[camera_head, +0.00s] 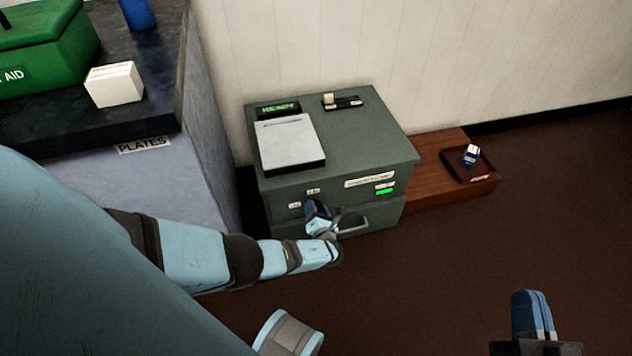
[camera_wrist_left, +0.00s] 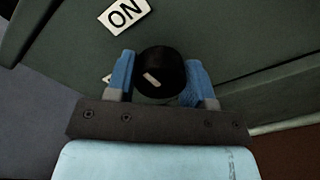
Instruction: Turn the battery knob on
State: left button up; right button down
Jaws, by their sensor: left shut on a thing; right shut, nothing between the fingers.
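The battery knob (camera_wrist_left: 160,72) is a round black knob with a pale pointer mark, seen in the left wrist view on the green-grey cabinet front. My left gripper (camera_wrist_left: 160,82) has its blue fingers on both sides of the knob and is shut on it. A white "ON" label (camera_wrist_left: 124,14) sits above and left of the knob; part of another label shows beside the left finger. In the head view my left gripper (camera_head: 318,218) is at the cabinet (camera_head: 360,150) front and hides the knob. My right gripper (camera_head: 533,312) is shut and empty, low at right, away from the cabinet.
A scale-like device (camera_head: 290,145) with a green display lies on the cabinet. A handle (camera_head: 355,224) is right of my left gripper. A brown tray (camera_head: 482,177) with a small blue item sits on a low wooden block. A counter stands at left. The floor at right is clear.

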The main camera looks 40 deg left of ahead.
jog(key=shift+r, duration=0.1)
dwell(0.5)
pick_arm(q)
jog(key=o, duration=0.9)
jog(key=shift+s, duration=0.1)
pick_arm(e)
jog(key=shift+d, duration=0.2)
